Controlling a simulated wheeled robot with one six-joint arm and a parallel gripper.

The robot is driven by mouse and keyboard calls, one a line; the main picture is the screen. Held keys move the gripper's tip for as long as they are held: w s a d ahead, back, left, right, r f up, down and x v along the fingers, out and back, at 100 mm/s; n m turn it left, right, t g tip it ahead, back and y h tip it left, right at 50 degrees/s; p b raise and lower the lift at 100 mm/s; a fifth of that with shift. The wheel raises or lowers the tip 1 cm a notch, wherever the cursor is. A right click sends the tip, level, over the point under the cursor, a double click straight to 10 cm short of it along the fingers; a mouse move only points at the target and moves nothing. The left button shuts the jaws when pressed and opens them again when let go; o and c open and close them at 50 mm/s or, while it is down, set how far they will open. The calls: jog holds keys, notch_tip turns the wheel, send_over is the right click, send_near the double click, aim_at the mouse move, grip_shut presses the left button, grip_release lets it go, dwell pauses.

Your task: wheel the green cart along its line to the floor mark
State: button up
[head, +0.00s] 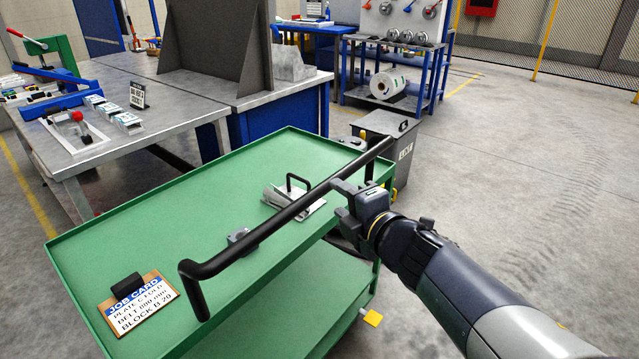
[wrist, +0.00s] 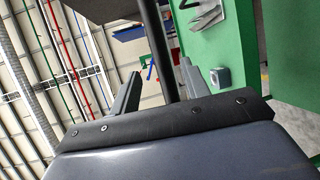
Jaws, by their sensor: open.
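The green cart (head: 215,178) stands in front of me, with a long black push handle (head: 290,212) along its near side. My gripper (head: 352,188) is at the handle's right part and is open. In the wrist view the black handle bar (wrist: 158,45) runs between the two spread fingers (wrist: 158,85), with gaps beside it. A small yellow square (head: 373,317) shows low by the cart's right side; I cannot tell whether it is part of the cart or a mark on the floor. No cart line is clearly visible.
On the cart's top lie a job card (head: 138,303) and a metal piece with a black handle (head: 293,200). A grey bin (head: 385,145) stands just behind the cart's far right corner. A workbench (head: 175,118) is at left. Concrete floor (head: 530,190) at right is clear.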

aim_at(319, 185)
jog(key=b+x, duration=0.2)
jog(key=x, duration=0.7)
jog(key=shift+w+a+f, duration=0.1)
jog(key=shift+w+f, duration=0.05)
jog(key=shift+w, duration=0.05)
jog(key=shift+c, duration=0.3)
grip_shut()
